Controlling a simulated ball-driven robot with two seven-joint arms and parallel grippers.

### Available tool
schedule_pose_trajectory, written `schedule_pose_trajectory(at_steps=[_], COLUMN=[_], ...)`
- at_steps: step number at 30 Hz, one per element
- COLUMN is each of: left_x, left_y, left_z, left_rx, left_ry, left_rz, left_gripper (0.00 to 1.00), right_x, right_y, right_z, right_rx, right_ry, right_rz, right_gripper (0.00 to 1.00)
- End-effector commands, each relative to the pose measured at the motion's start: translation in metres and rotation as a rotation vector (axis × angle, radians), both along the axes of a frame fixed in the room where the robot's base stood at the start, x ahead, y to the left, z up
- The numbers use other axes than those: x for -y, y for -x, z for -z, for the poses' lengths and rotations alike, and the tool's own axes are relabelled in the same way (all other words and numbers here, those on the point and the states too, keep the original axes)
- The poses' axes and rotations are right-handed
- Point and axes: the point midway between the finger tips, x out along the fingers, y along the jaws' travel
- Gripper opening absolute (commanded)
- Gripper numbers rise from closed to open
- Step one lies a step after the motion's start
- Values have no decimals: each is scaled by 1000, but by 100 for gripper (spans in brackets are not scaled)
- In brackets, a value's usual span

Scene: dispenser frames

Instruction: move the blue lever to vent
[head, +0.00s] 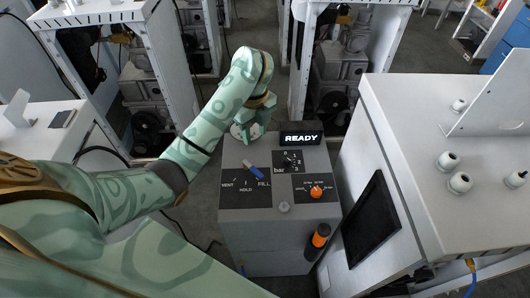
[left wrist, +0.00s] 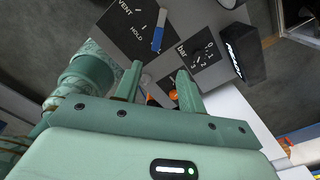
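The blue lever (head: 249,164) sits on the black VENT/HOLD/FILL plate (head: 232,195) at the left of the grey console top. It lies at a slant above the FILL label, away from VENT. The left wrist view shows the blue lever (left wrist: 157,39) too, just beyond my fingertips. My left gripper (head: 243,132) is over the console's back left corner, apart from the lever. In the left wrist view my left gripper (left wrist: 158,80) has its two fingers spread with nothing held. My right gripper is not in view.
A READY display (head: 301,139) stands at the console's back right. A bar gauge (head: 290,161) and an orange knob (head: 316,191) share the top. An orange-capped cylinder (head: 320,236) is on its front right. A white cabinet with a dark tablet (head: 370,222) stands close on the right.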

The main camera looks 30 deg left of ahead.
Motion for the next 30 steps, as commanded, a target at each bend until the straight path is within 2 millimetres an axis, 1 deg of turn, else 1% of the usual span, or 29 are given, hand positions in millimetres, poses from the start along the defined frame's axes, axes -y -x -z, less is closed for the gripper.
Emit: schedule_pose_trajectory(at_steps=[5, 9, 12, 15, 18, 21, 24, 30], left_x=[1, 1, 1, 1, 0, 0, 0, 0], left_y=[1, 2, 2, 2, 2, 2, 2, 2], left_z=[30, 66, 92, 116, 136, 149, 158, 162], left_rx=[-5, -7, -6, -7, -5, -4, -3, -2], left_ry=[2, 1, 1, 1, -1, 0, -1, -1], left_rz=[0, 1, 1, 0, 1, 0, 0, 0], left_gripper=[40, 40, 40, 40, 40, 40, 40, 40], right_x=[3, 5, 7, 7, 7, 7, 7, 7], right_y=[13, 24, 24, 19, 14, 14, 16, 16], right_z=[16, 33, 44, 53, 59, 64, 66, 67], right_rx=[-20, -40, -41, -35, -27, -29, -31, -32], right_ry=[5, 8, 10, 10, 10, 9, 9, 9], right_rz=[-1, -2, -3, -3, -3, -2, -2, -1], right_gripper=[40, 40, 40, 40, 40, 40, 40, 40])
